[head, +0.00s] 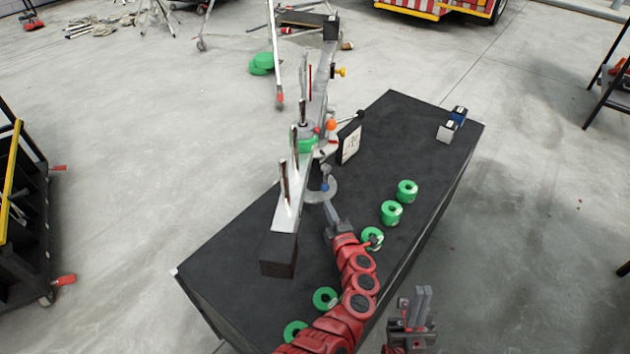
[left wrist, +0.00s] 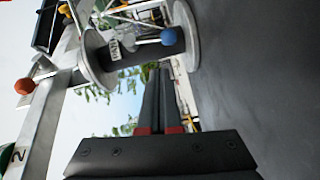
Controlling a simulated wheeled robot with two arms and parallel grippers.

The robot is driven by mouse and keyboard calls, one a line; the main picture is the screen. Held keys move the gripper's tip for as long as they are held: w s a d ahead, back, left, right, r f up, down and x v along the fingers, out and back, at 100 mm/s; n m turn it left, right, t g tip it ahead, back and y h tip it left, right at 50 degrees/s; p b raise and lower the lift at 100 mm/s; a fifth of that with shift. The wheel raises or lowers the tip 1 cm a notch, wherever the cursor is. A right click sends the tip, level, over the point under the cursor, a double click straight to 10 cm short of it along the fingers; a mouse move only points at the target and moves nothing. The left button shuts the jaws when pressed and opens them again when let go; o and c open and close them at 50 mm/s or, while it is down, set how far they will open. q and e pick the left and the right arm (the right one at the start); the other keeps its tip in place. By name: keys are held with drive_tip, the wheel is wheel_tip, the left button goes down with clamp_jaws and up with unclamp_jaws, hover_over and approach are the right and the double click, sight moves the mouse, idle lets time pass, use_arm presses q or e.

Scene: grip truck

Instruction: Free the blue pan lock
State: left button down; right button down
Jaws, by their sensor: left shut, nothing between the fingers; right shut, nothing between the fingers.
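The blue pan lock (head: 325,187) shows as a small blue ball knob at the grey round head mount (head: 318,196), under the long metal arm. In the left wrist view the blue knob (left wrist: 168,37) sits between two pale discs, just beyond my fingertips. My left gripper (head: 328,205) is shut and empty, its tips close below the knob; I cannot tell whether they touch it. Its fingers (left wrist: 160,80) lie together in the left wrist view. My right gripper (head: 422,292) is shut and empty, pointing up near the table's front right edge, away from the mount.
The metal arm (head: 287,212) with upright pins runs over the black table (head: 225,262). An orange knob (head: 331,125) and a yellow knob (head: 340,72) are farther up. Several green rolls (head: 391,213) lie on the table. A white-faced board (head: 350,144) stands beside the arm.

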sight(318, 180)
use_arm(q)
drive_tip(key=shift+w+d+f, duration=0.25)
drive_tip(key=shift+d, duration=0.05)
drive_tip(key=shift+w+r, duration=0.1)
drive_tip(key=shift+r, duration=0.1)
drive_tip(key=shift+w+a+b, duration=0.1)
drive_tip(key=shift+w+b, duration=0.25)
drive_tip(key=shift+b, duration=0.15)
drive_tip(key=b+x, duration=0.5)
drive_tip(key=x, duration=0.2)
drive_tip(key=shift+w+a+f, duration=0.1)
drive_tip(key=shift+w+f, duration=0.05)
drive_tip(key=shift+w, duration=0.15)
drive_tip(key=shift+w+a+b, duration=0.15)
drive_tip(key=shift+w+b, duration=0.2)
drive_tip(key=shift+w, duration=0.1)
